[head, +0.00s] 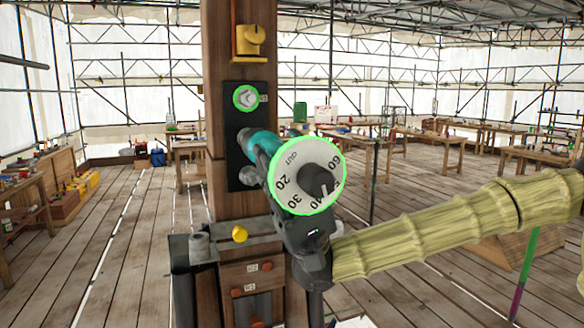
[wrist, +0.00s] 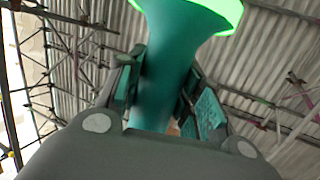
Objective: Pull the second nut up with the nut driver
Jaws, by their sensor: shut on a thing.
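My gripper (head: 268,160) is shut on the teal nut driver (head: 262,141). The driver also fills the middle of the wrist view (wrist: 168,60), between the two finger pads, with a bright green rim at its far end. A large white dial (head: 296,186) with a green rim and black numbers faces the head camera and hides part of the driver and gripper. The driver's far end lies close to the lower part of the black plate (head: 236,112); contact cannot be told. The upper nut (head: 246,98) shows on the plate inside a green ring. The second nut cannot be made out clearly.
The plate is on a wooden post (head: 222,60) with a yellow bracket (head: 250,42) above. Below stands a wooden stand (head: 262,300) with labels, orange pegs and a yellow knob (head: 239,234). Workbenches (head: 420,140) stand farther back.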

